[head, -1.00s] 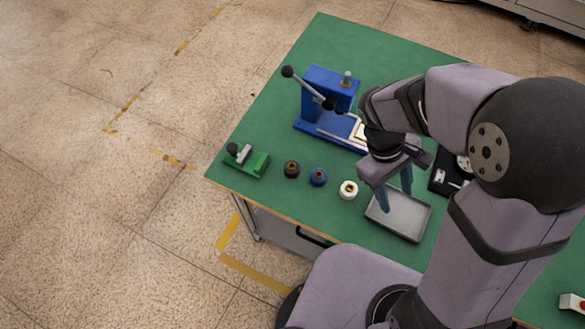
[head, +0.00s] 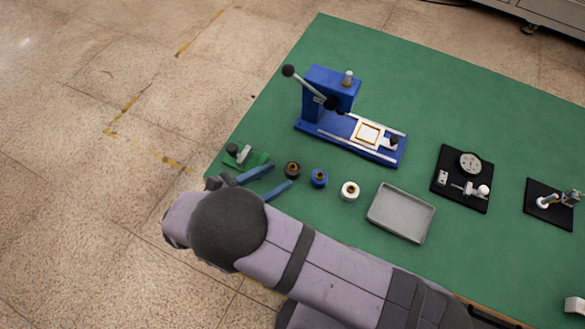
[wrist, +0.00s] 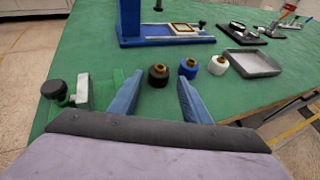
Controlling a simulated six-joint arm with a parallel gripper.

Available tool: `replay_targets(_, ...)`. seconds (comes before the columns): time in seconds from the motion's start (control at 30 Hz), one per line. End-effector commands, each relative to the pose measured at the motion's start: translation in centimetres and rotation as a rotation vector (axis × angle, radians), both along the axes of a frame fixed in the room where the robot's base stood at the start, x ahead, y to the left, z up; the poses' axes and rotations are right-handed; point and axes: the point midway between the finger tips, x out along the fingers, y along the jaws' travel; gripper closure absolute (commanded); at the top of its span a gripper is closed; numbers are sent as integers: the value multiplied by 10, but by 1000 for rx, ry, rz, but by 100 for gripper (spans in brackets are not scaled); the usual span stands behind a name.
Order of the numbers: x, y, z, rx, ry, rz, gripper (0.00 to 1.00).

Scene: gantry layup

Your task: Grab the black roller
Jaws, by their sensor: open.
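The black roller (head: 292,169) stands upright on the green table, leftmost of three rollers, with a brass-coloured centre. It also shows in the wrist view (wrist: 158,76), beyond my fingertips and between their lines. The blue roller (head: 319,178) and the white roller (head: 349,191) stand to its right. My gripper (head: 281,174) is open and empty, its two blue fingers spread. In the wrist view my gripper (wrist: 158,82) points toward the black roller, which seems just ahead of the fingers. I cannot tell the exact gap.
A green clamp fixture (head: 245,156) is close to the left finger. A blue press (head: 330,95) stands behind the rollers. A grey tray (head: 401,213) and a black plate with a dial gauge (head: 463,180) lie to the right. Open table lies between.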

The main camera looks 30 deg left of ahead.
Motion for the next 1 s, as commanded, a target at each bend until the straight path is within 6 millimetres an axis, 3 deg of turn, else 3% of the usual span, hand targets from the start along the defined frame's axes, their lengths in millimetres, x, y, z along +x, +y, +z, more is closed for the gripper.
replay_targets(0.57, 20, -8, -9, -2, 0, -1, 57)
replay_targets(1.0, 60, -24, -26, -1, 0, -2, 57)
